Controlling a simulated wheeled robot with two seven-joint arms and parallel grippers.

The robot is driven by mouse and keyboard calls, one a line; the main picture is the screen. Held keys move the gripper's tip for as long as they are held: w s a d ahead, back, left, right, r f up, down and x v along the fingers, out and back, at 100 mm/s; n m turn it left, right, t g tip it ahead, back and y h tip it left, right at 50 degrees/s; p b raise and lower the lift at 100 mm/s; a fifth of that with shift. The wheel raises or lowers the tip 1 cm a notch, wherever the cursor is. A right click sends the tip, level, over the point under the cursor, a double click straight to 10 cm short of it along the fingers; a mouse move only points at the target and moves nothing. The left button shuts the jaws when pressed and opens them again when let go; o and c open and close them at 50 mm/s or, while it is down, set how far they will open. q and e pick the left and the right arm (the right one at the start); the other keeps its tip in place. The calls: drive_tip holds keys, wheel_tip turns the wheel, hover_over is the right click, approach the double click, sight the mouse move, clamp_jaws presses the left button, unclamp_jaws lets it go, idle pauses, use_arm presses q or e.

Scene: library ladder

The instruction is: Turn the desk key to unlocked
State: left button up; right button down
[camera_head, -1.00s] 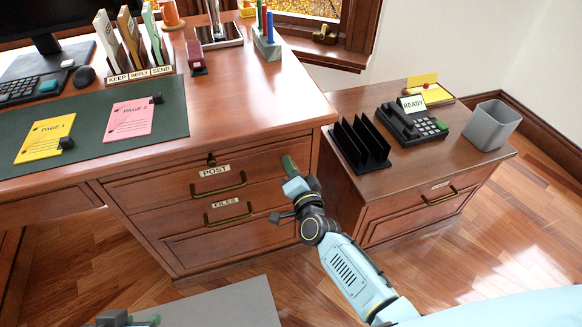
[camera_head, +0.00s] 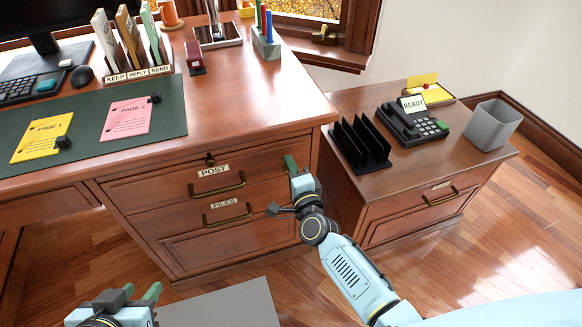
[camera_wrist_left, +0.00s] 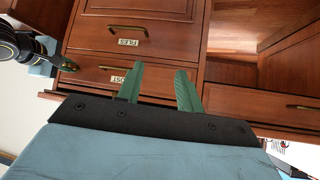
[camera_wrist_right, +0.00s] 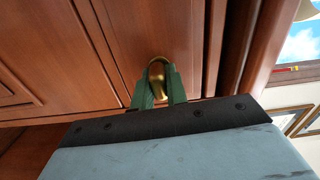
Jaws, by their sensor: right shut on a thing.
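The brass key (camera_wrist_right: 157,75) shows in the right wrist view, against the wooden front of the desk (camera_head: 230,95). My right gripper (camera_wrist_right: 158,82) is shut on it, with one green finger on each side. In the head view my right gripper (camera_head: 290,163) is at the right end of the drawer front, beside the POST drawer, and the key is hidden there. My left gripper (camera_head: 142,292) is low at the lower left in the head view. The left wrist view shows its two fingers (camera_wrist_left: 158,84) apart and empty, pointing toward the drawers.
The POST drawer handle (camera_head: 218,189) and FILES drawer handle (camera_head: 228,219) stick out left of my right gripper. A side cabinet (camera_head: 430,190) with a phone (camera_head: 410,124) stands at the right.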

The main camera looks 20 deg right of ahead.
drive_tip(key=c, duration=1.4)
unclamp_jaws()
